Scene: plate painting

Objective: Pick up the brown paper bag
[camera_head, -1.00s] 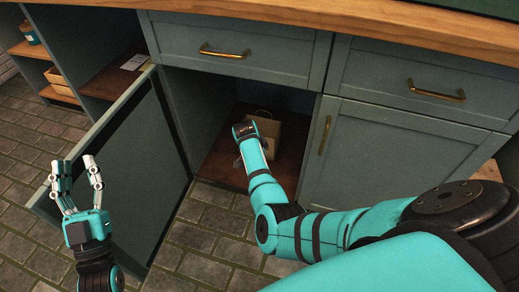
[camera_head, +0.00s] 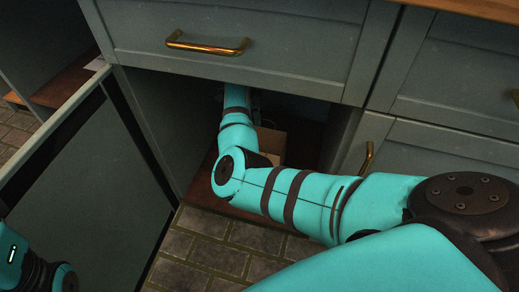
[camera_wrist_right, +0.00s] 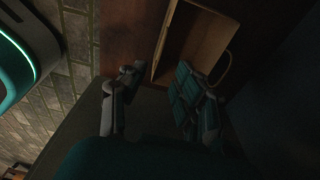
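The brown paper bag (camera_head: 271,143) stands on the floor of the open lower cabinet, partly hidden behind my right arm in the head view. In the right wrist view the bag (camera_wrist_right: 200,38) is dim, open at its top, with a looped handle on its right. My right gripper (camera_wrist_right: 158,74) is open, its fingers apart close to the bag; an edge of the bag lies between the fingertips. Contact cannot be told. In the head view the right gripper is hidden inside the cabinet. Only the base of my left gripper shows at the lower left; its fingers are out of frame.
The open cabinet door (camera_head: 95,195) stands left of the opening. A drawer with a brass handle (camera_head: 207,46) overhangs it. A closed door with a brass handle (camera_head: 366,158) is at the right. Tiled floor (camera_head: 205,245) lies in front.

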